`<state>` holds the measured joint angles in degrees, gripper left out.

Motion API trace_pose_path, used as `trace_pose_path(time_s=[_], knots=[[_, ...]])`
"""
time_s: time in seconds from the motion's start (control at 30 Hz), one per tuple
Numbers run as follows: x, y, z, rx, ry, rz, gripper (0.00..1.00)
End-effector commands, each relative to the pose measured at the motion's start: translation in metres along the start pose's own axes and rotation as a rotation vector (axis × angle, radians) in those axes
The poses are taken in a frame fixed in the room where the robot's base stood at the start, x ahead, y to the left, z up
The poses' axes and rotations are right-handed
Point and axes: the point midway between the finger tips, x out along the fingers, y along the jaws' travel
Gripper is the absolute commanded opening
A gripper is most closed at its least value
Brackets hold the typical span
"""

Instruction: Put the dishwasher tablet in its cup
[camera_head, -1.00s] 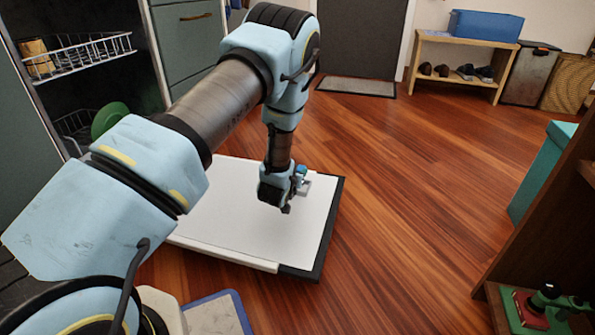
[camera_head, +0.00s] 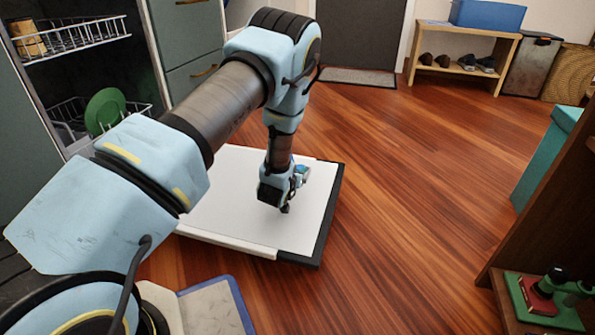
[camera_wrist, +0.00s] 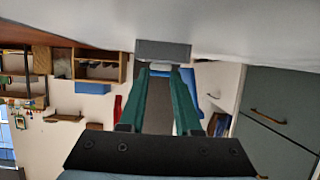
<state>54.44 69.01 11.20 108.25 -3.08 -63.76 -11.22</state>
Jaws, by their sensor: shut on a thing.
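The open dishwasher door (camera_head: 235,215) lies flat with its white inner face up. In the wrist view the door face fills the top, as the picture is upside down. My gripper (camera_wrist: 164,68) has two green fingers that close in toward their tips. A small whitish piece (camera_wrist: 159,68), seemingly the tablet, is between the tips. A grey box-shaped part on the door (camera_wrist: 163,50), likely the cup, is right by the fingertips. I cannot tell whether the tablet is in it or touching it. In the head view my wrist hides the fingers and tablet.
The dishwasher racks (camera_head: 75,38) stand at the left, with a green plate (camera_head: 104,110) in the lower one. Open wooden floor (camera_head: 420,190) lies right of the door. A dark wooden shelf (camera_head: 552,215) stands at the right edge.

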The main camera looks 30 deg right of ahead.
Motion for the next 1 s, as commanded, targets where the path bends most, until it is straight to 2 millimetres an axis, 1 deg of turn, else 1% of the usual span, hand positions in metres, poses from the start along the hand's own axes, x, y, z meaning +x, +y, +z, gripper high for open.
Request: trace_pose_path(time_s=[0.13,0.17,0.43,0.47,0.83,0.93,1.0], knots=[[0.000,0.000,0.000,0.000,0.000,0.000,0.00],[0.000,0.000,0.000,0.000,0.000,0.000,0.35],[0.000,-0.001,0.000,0.000,0.000,-0.001,0.66],[0.000,-0.001,0.000,0.000,0.000,-0.001,0.67],[-0.003,-0.003,0.000,0.000,-0.002,-0.006,0.67],[-0.013,-0.004,-0.001,0.000,-0.003,-0.007,0.67],[-0.025,-0.004,-0.002,0.001,-0.005,-0.007,0.67]])
